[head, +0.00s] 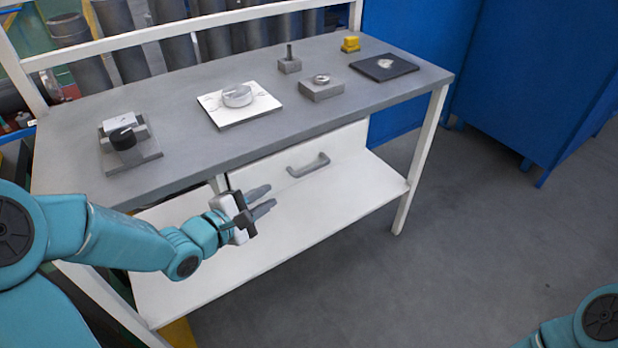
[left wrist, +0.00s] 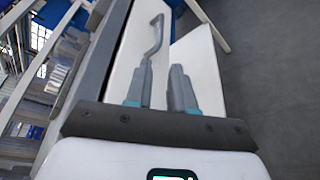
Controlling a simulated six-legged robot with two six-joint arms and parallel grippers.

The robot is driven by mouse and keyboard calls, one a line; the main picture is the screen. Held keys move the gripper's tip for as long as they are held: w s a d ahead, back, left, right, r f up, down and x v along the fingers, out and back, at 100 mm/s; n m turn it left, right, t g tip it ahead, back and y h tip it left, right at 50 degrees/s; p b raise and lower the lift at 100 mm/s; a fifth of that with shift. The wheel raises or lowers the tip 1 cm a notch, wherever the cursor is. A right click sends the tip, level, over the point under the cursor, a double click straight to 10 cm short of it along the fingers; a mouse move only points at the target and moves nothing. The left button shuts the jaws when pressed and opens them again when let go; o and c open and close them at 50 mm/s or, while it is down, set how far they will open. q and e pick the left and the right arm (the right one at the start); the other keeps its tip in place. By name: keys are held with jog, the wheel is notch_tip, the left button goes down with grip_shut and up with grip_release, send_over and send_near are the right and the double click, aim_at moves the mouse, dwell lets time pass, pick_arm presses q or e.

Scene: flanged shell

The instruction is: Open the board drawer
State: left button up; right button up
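The board drawer (head: 300,158) is a white front under the grey worktop, with a grey bow handle (head: 308,165) on it. The drawer looks closed. My left gripper (head: 266,198) is in front of the bench, left of the handle and apart from it, with its two fingers parted and nothing between them. In the left wrist view, the handle (left wrist: 152,38) lies ahead of the fingertips of my left gripper (left wrist: 160,80), close to the left finger in the picture. Whether they touch cannot be told there. My right gripper is not in view; only part of my right arm shows.
The grey worktop (head: 185,95) carries a clamp fixture (head: 128,142), a white board with a round metal part (head: 238,97), grey blocks (head: 321,90), a yellow piece (head: 350,44) and a black plate (head: 384,67). A white lower shelf (head: 330,205) lies beneath. The floor at right is clear.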

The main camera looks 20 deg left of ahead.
aim_at(303, 174)
pick_arm(q)
jog(key=b+x, duration=0.2)
jog(key=x, duration=1.3)
jog(key=shift+d, duration=0.1)
grip_shut()
